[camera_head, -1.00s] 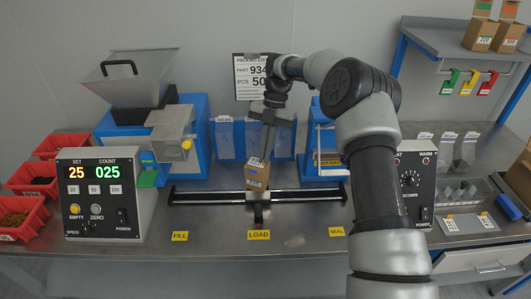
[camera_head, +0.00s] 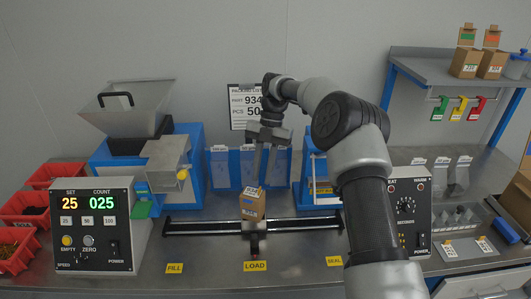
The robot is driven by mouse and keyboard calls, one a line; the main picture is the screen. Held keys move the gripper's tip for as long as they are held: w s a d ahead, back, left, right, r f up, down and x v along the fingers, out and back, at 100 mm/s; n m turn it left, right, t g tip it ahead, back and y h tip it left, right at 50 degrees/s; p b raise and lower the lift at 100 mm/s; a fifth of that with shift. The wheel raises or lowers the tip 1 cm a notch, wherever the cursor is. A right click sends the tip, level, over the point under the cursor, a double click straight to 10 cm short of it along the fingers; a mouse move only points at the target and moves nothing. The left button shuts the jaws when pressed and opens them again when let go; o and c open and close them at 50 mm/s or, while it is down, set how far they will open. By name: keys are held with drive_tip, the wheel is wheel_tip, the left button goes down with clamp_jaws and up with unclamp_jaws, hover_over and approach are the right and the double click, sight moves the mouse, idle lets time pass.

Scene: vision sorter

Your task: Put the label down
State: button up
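A small brown cardboard box (camera_head: 251,206) stands on the carriage of the black rail, behind the yellow LOAD sign. A small white label (camera_head: 251,190) with dark print shows on its upper face, and more pale print shows lower on its front. My gripper (camera_head: 264,182) points down just above and behind the box. Its two fingers are apart, and I see nothing between them. Whether a fingertip still touches the box is too small to tell.
A counter box (camera_head: 95,225) reading 25 and 025 stands at left, with red bins (camera_head: 25,208) beside it. A blue hopper machine (camera_head: 190,140) stands behind. The sealer control box (camera_head: 407,215) is at right. A packing list (camera_head: 243,107) hangs on the wall.

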drive_tip(key=p+v, duration=0.3)
drive_tip(key=v, duration=0.6)
